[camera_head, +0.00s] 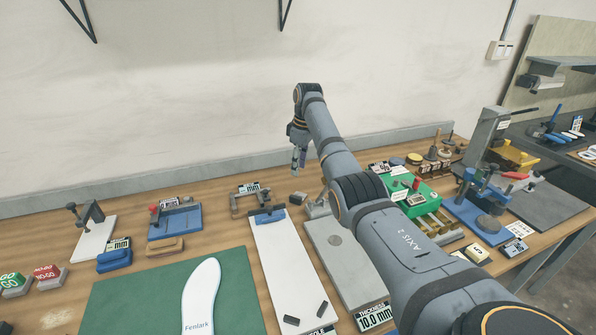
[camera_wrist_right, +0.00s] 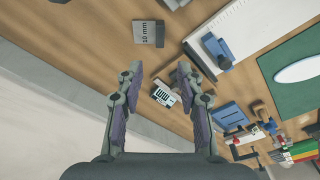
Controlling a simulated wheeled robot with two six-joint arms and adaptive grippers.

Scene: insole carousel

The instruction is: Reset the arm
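My right arm reaches in from the lower right of the head view, over the workbench (camera_head: 225,190), toward the back wall. My right gripper (camera_head: 299,157) hangs at its end near the back edge of the bench, pointing down. In the right wrist view the right gripper (camera_wrist_right: 160,75) has its two fingers spread apart, with nothing between them. A small display block (camera_wrist_right: 165,95) shows past the fingers, apart from them. My left gripper is in neither view.
A white insole (camera_head: 201,295) lies on a green mat (camera_head: 130,300) at the front left. A white board (camera_head: 282,265) and a grey plate (camera_head: 345,255) lie beside it. Several fixtures, including a green box (camera_head: 425,194), crowd the right side. GO and NO-GO blocks (camera_head: 48,275) stand at the left.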

